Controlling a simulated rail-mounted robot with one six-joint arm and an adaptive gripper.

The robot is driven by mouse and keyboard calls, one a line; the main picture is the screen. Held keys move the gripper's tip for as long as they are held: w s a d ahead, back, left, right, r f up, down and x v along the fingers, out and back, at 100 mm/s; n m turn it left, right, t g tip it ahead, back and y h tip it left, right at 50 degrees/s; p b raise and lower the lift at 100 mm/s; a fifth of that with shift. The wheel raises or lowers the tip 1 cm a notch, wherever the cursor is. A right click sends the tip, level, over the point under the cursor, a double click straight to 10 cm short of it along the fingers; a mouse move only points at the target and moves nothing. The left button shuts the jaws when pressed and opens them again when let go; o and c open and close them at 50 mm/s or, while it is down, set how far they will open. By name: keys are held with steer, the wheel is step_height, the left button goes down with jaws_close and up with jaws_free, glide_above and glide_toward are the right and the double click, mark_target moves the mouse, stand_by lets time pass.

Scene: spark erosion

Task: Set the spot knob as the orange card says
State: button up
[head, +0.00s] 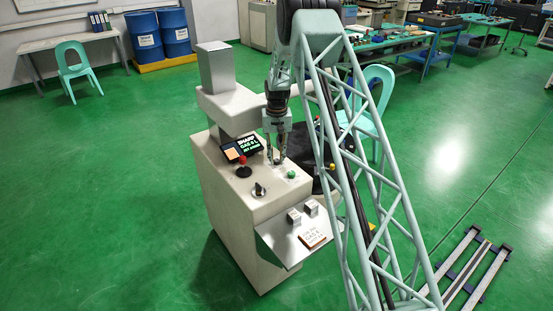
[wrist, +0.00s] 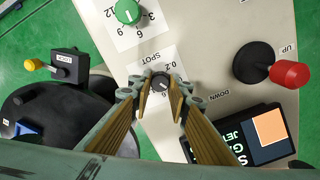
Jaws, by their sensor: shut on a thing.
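The spot knob (wrist: 160,80) is a small dark dial on the pale machine top, with SPOT and 0.2 printed beside it. A 6 shows close by, and a light mark shows on the knob; I cannot tell the exact setting. My gripper (wrist: 158,92) is shut on the knob from both sides. An orange card-like panel (head: 232,153) shows at the left of the black screen and also in the wrist view (wrist: 270,127). I cannot read writing on it.
A green knob (wrist: 127,10) with a numbered scale sits close by. A red-topped lever (wrist: 290,73) marked UP and DOWN stands near the screen (head: 250,146). A yellow-tipped lever (wrist: 34,64) is at the left. A lettered plaque (head: 312,238) lies on the front shelf.

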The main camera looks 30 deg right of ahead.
mark_target(277, 160)
steer(key=m, duration=0.6)
stand_by(0.6)
steer(key=o, duration=0.8)
steer(key=shift+o, duration=0.2)
step_height(277, 160, up, 12)
stand_by(0.5)
